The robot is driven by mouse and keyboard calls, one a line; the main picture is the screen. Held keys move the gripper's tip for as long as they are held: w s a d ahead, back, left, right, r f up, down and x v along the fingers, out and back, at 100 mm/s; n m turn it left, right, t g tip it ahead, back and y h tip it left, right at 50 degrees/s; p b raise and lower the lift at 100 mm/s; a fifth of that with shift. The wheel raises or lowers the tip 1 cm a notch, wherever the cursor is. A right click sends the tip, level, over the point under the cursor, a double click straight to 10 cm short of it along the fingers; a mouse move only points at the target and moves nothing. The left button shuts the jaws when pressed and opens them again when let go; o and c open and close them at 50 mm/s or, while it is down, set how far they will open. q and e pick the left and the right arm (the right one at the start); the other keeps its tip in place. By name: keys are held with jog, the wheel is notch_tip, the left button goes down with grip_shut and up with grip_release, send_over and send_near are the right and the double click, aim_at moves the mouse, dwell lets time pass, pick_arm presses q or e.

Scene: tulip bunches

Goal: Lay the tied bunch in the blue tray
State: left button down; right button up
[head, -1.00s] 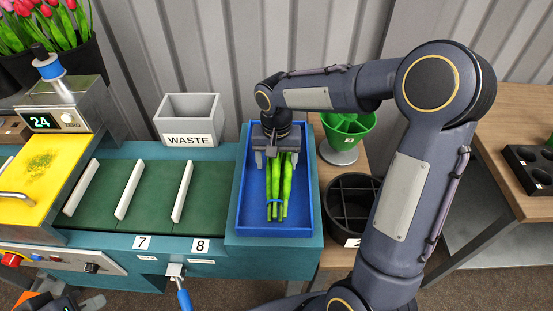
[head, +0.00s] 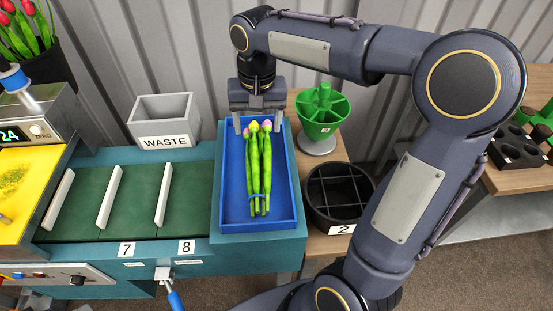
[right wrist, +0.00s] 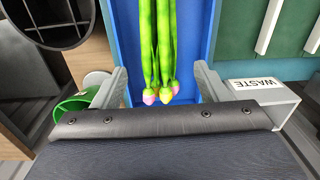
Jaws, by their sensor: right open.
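The tied bunch (head: 260,165) of green-stemmed tulips with pink and yellow-green buds lies in the blue tray (head: 286,213). A blue tie shows around the stems near their lower ends. My right gripper (head: 258,124) is open above the far end of the tray, its fingers apart on either side of the buds and holding nothing. In the right wrist view the bunch (right wrist: 157,45) lies between and beyond the open fingers of my right gripper (right wrist: 162,88), on the blue tray (right wrist: 196,60). My left gripper is not in view.
A grey WASTE bin (head: 178,118) stands behind the green belt (head: 135,200) with white dividers. A green divided cup (head: 322,115) and a black divided bin (head: 340,195) stand right of the tray. A scale (head: 30,125) is at the left.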

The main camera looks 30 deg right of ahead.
jog(key=s+f+n+t+y, duration=0.1)
jog(key=s+f+t, duration=0.1)
jog(key=s, duration=0.8)
jog(key=s+a+f+n+t+y, duration=0.1)
jog(key=s+f+n+t+y, duration=0.1)
jog(key=s, duration=0.7)
jog(key=shift+s+a+f+t, duration=0.2)
jog(key=shift+s+a+t, duration=0.15)
jog(key=shift+t, duration=0.25)
